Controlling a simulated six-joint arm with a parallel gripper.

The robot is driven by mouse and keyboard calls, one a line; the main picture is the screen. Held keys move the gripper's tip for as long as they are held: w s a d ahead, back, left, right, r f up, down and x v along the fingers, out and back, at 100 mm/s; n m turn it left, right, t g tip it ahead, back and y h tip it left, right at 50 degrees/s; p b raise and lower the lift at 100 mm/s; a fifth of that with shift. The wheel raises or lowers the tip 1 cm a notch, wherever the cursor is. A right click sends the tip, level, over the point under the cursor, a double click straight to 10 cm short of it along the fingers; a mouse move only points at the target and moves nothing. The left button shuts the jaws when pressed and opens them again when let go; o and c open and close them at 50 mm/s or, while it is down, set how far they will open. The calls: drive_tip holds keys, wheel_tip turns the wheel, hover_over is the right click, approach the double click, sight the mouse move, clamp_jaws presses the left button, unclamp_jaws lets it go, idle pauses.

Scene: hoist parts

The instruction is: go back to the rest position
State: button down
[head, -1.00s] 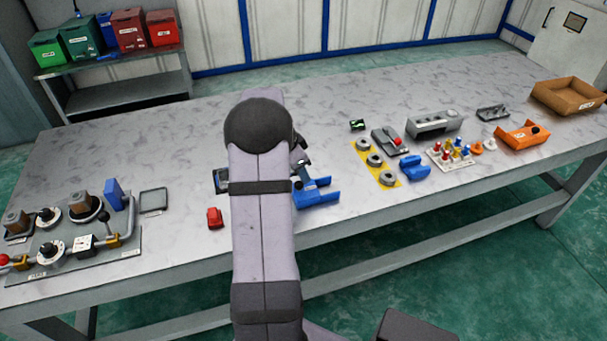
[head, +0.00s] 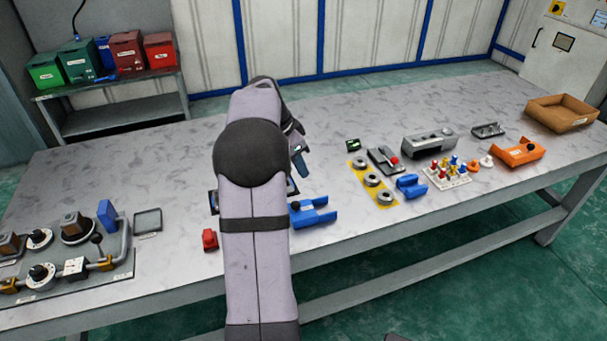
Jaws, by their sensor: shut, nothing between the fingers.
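My gripper (head: 300,161) shows just right of my arm's dark elbow joint, partly hidden behind my own arm. It looks shut and holds nothing that I can see. It appears above the table, apart from the blue cradle (head: 318,214), which sits lower in the picture with a dark round knob at its left end. A dark flat item behind my forearm is mostly hidden.
The grey table (head: 400,105) holds a red block (head: 209,240), a valve panel (head: 75,290) at left, and a yellow strip with grey rings (head: 372,180). An orange cradle (head: 517,153) and a cardboard tray (head: 562,112) lie right. The table's back middle is clear.

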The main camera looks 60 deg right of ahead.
drive_tip(key=shift+r, duration=0.1)
drive_tip(key=a+f+n+y, duration=0.1)
drive_tip(key=a+f+n, duration=0.3)
drive_tip(key=a+f+n+y, duration=0.1)
drive_tip(key=a+f+n, duration=0.2)
drive_tip(key=a+n, duration=0.1)
drive_tip(key=a+f+n+t, duration=0.1)
drive_tip(key=a+f+n, duration=0.3)
drive_tip(key=a+n, duration=0.1)
drive_tip(key=shift+w+f+y, duration=0.1)
drive_tip(key=shift+f+y, duration=0.25)
drive_tip(key=shift+y, duration=0.05)
drive_tip(key=w+a+r+n+p, duration=0.1)
drive_tip(key=a+n, duration=0.3)
drive_tip(key=a, duration=0.7)
drive_tip(key=a+r+n+p, duration=0.1)
drive_tip(key=a+n, duration=0.3)
drive_tip(key=a, duration=0.8)
drive_tip(key=w+a+r+n+t+p, duration=0.1)
drive_tip(key=a+r+n, duration=0.2)
drive_tip(key=a, duration=0.9)
drive_tip(key=shift+w+a+n+y, duration=0.25)
drive_tip(key=shift+w+n+y, duration=0.05)
drive_tip(key=shift+w+n, duration=0.1)
